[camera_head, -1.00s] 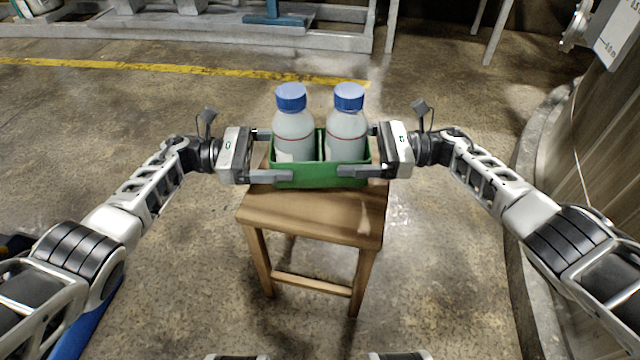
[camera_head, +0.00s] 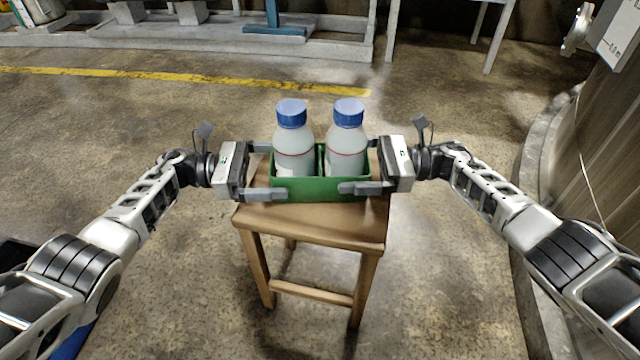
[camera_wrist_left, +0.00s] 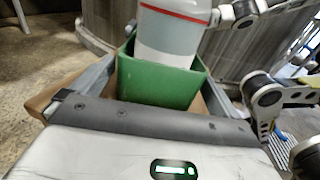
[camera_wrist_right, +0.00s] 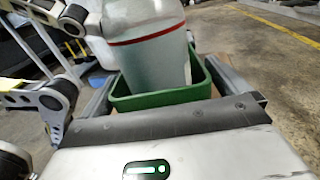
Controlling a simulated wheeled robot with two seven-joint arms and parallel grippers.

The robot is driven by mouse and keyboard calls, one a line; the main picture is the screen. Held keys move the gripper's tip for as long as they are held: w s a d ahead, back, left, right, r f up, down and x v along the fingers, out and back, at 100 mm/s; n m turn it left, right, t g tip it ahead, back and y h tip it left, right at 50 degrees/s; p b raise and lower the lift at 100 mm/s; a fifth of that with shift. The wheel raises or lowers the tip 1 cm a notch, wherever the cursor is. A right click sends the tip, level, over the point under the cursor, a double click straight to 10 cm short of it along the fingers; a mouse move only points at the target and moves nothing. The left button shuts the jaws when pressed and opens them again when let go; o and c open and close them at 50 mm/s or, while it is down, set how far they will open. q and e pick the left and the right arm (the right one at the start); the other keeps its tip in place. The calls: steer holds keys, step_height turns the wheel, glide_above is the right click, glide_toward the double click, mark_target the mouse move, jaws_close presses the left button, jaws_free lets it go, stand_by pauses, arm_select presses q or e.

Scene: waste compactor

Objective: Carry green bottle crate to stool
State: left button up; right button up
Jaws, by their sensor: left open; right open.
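The green bottle crate (camera_head: 318,188) holds two white bottles with blue caps, a left bottle (camera_head: 293,150) and a right bottle (camera_head: 346,150), both upright. The crate is on or just over the wooden stool (camera_head: 310,225); I cannot tell if they touch. My left gripper (camera_head: 272,172) is open, its fingers on either side of the crate's left end. My right gripper (camera_head: 362,170) is open, likewise around the right end. The crate end also shows between the fingers in the left wrist view (camera_wrist_left: 160,82) and in the right wrist view (camera_wrist_right: 165,98).
A yellow floor line (camera_head: 180,77) runs behind the stool, with a grey metal frame (camera_head: 190,42) beyond it. A large ribbed cylinder (camera_head: 600,150) with a curb stands at the right. The floor around the stool is clear.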

steer(key=shift+r, duration=0.1)
steer(key=shift+d, duration=0.1)
arm_select(q)
steer(key=a, duration=0.7)
arm_select(e)
steer(key=d, duration=1.1)
steer(key=shift+d, duration=0.35)
